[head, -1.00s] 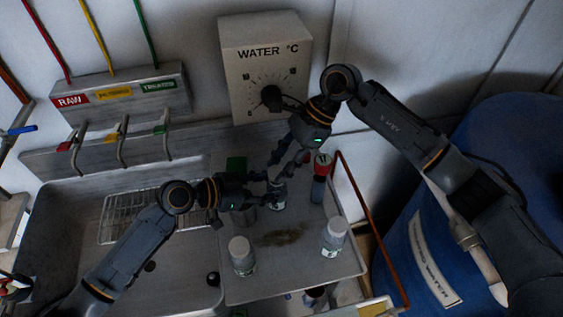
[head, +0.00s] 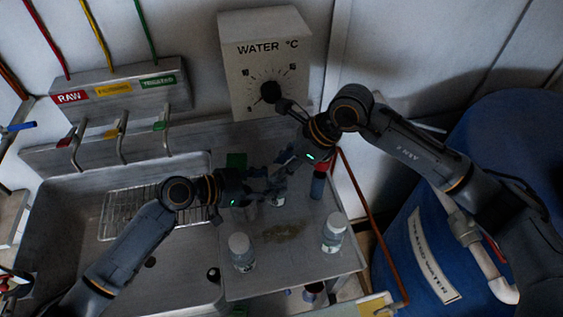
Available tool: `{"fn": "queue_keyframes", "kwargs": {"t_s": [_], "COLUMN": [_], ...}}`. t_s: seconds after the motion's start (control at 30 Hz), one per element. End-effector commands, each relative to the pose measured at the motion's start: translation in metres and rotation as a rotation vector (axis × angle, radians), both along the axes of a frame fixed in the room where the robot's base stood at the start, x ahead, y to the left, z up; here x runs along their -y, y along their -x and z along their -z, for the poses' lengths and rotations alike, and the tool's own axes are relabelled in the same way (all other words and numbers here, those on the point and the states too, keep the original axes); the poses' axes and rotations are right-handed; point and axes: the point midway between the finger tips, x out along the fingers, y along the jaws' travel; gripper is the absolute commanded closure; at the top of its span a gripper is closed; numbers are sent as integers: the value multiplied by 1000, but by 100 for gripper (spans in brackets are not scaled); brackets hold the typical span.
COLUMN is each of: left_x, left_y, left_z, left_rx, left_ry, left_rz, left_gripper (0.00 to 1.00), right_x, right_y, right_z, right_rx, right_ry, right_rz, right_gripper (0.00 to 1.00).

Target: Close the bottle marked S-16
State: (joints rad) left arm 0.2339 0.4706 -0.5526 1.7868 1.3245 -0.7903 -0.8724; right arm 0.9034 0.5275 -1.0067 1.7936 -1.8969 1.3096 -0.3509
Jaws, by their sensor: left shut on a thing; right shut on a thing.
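A small clear bottle (head: 279,199) stands near the back of the metal counter; its marking is too small to read. My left gripper (head: 268,190) comes in from the left and is shut on this bottle. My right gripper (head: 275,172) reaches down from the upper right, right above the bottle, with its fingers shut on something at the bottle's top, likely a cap. The fingers hide the bottle's mouth, so I cannot tell how the cap sits.
Two white-capped bottles stand at the front, one left (head: 242,254) and one right (head: 334,234). A red-topped bottle (head: 318,184) stands just right of the grippers. A sink (head: 60,240) lies left. The water dial box (head: 266,62) is behind.

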Motion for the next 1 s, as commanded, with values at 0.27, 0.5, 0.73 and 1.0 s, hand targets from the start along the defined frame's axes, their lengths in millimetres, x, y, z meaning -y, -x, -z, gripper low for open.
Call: {"fn": "queue_keyframes", "kwargs": {"t_s": [0.27,0.5,0.73,1.0], "left_x": [0,0,0,0], "left_y": [1,1,1,1], "left_z": [1,1,1,1], "left_rx": [-2,-2,-2,-2], "left_ry": [-1,-1,0,0], "left_rz": [1,1,1,1], "left_gripper": [100,100,100,100], "right_x": [-3,-9,-15,-16], "right_y": [7,11,11,10], "right_z": [1,1,1,1], "right_rx": [-2,-3,-2,2], "right_ry": [1,-3,-5,-6], "right_rz": [399,793,1273,1672], "right_gripper": [74,74,74,74]}}
